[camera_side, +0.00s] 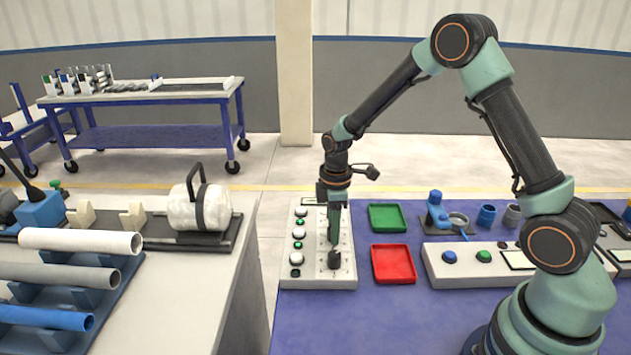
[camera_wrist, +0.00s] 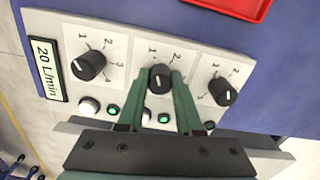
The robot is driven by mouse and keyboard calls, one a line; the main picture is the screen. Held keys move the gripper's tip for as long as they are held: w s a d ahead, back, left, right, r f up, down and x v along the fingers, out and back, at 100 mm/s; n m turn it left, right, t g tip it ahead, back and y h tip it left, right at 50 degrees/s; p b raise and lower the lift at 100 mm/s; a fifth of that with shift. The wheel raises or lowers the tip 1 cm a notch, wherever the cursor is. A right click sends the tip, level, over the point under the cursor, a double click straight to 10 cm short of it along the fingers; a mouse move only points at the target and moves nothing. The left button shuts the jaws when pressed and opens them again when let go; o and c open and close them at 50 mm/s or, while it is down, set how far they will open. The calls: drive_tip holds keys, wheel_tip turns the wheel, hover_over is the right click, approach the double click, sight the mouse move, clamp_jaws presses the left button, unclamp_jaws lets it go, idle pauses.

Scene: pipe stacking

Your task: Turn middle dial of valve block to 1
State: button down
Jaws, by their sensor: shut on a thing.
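The valve block (camera_side: 347,280) is a white panel at the left end of the blue table, and its face fills much of the wrist view (camera_wrist: 130,48). It has three black dials in a row. The middle dial (camera_wrist: 160,77) has a short white mark near its top, with a printed 1 up-left and a 2 up-right; its exact setting is hard to read. My gripper (camera_wrist: 161,84) is shut on this dial, one green finger on each side. In the side view my gripper (camera_side: 334,243) points down at the block.
The left dial (camera_wrist: 88,66) and right dial (camera_wrist: 223,92) stand close on either side. Small buttons and green lamps (camera_wrist: 163,118) line the block beside the fingers. A green tray (camera_side: 388,218) and a red tray (camera_side: 394,264) lie to the right.

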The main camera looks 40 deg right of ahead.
drive_tip(key=shift+n, duration=0.4)
drive_tip(key=c, duration=0.6)
unclamp_jaws()
drive_tip(key=shift+r, duration=0.1)
wheel_tip(320, 180, up, 12)
idle(0.3)
